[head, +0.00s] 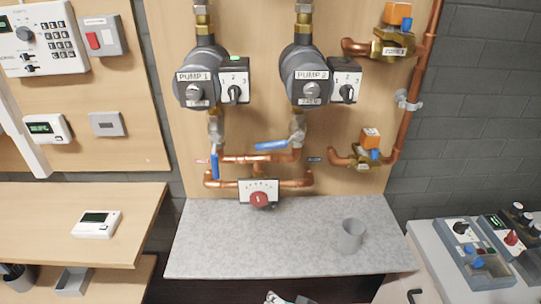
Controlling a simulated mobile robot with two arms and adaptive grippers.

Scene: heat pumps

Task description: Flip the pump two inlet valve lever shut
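The pump two inlet valve's blue lever (271,145) sits below the PUMP 2 unit (305,77). It lies nearly level, reaching left from the valve body (297,132), across the vertical pipe's line. The pump one blue lever (215,165) hangs upright along its pipe. A grey gripper part (286,298) shows at the bottom edge, well below the levers and apart from them. It seems to be my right gripper, but its fingers are mostly cut off and its opening cannot be told. My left gripper is not in view.
Copper pipes and a red-knobbed mixing valve (260,194) lie below the levers. A grey cup (350,235) stands on the speckled counter (230,245), which is otherwise clear. Valves with orange tops (370,138) are at right. The space before the lever looks free.

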